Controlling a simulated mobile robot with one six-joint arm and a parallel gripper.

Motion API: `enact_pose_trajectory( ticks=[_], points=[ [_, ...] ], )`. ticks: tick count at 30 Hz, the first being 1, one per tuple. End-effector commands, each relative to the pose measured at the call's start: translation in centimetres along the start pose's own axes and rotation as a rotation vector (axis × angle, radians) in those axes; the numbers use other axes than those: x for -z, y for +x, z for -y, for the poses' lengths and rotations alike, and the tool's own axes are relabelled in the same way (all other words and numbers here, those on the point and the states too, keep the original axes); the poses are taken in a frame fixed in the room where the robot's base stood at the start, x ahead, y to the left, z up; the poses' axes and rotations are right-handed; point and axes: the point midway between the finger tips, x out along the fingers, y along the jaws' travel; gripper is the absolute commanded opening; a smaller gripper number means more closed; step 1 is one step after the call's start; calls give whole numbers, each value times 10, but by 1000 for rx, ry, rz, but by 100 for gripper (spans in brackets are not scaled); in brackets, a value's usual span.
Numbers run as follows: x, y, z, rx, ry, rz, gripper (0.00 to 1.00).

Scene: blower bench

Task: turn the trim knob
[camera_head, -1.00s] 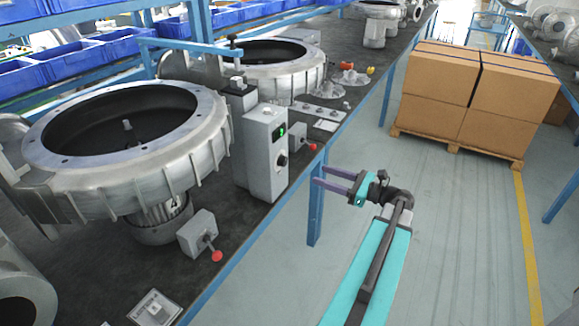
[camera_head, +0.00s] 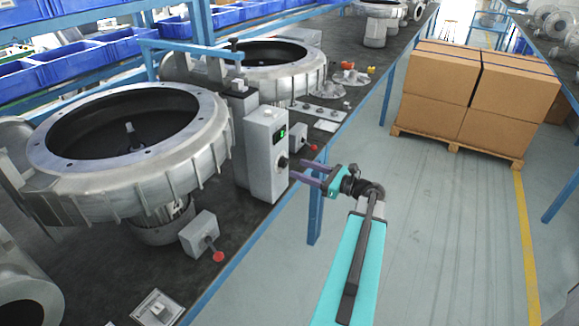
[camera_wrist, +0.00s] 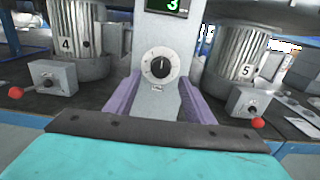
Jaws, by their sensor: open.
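The trim knob (camera_wrist: 160,66) is a small black dial with a pale ring on the front of a grey control box (camera_wrist: 151,100). It sits below a display (camera_wrist: 170,5) with a green figure, which looks like 3. In the head view the knob (camera_head: 283,162) is a dark spot on the box's right-hand face (camera_head: 266,150). My gripper (camera_head: 296,170) is open, its two purple fingers reaching toward the knob with a gap to the box that I cannot judge exactly. In the wrist view the fingers (camera_wrist: 160,97) stand left and right, with the knob between and above them.
Two small boxes with red-knobbed levers (camera_wrist: 47,78) (camera_wrist: 249,103) flank the control box. Large round blower housings (camera_head: 130,140) stand on the dark bench (camera_head: 262,210). The blue bench edge (camera_head: 235,265) runs below my gripper. Cartons on a pallet (camera_head: 475,95) stand on open floor at right.

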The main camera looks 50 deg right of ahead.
Motion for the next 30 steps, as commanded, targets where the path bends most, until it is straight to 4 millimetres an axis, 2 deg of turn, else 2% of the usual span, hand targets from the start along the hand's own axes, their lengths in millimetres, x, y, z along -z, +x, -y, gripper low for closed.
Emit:
enact_pose_trajectory(
  ticks=[6, 12, 24, 25, 30],
  points=[
    [-2, 28, 0, -1, 0, 1, 49],
    [-1, 44, 0, 1, -1, 0, 49],
    [0, 47, 0, 2, -1, 0, 49],
    [0, 47, 0, 2, -1, 0, 47],
    [0, 47, 0, 2, -1, 0, 18]
  ],
)
